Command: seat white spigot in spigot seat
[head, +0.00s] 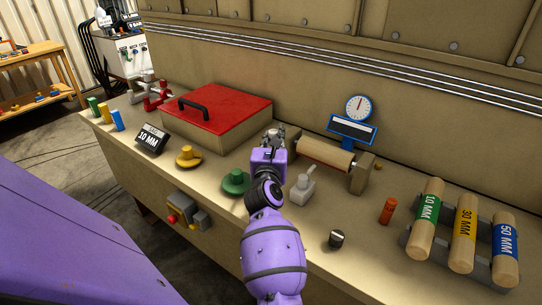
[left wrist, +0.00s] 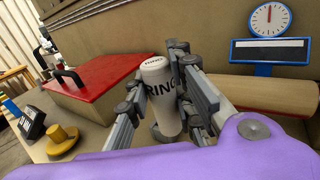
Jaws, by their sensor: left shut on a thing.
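My left gripper (head: 273,141) is over the bench between the red-lidded box and the wooden roller. In the left wrist view its fingers (left wrist: 160,85) are shut on a white cylinder with black lettering, which I take to be the white spigot (left wrist: 159,103). The spigot looks roughly upright between the fingers. The gripper hides most of it in the head view, and its lower end is hard to make out. I cannot tell which thing is the spigot seat. My right gripper is not in view.
The red-lidded box (head: 217,105) stands left of the gripper. A yellow flanged knob (head: 188,157) and a green one (head: 235,182) lie nearer the front edge. A grey fixture (head: 302,188), the wooden roller (head: 324,155) and a blue-framed gauge (head: 353,130) are to the right.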

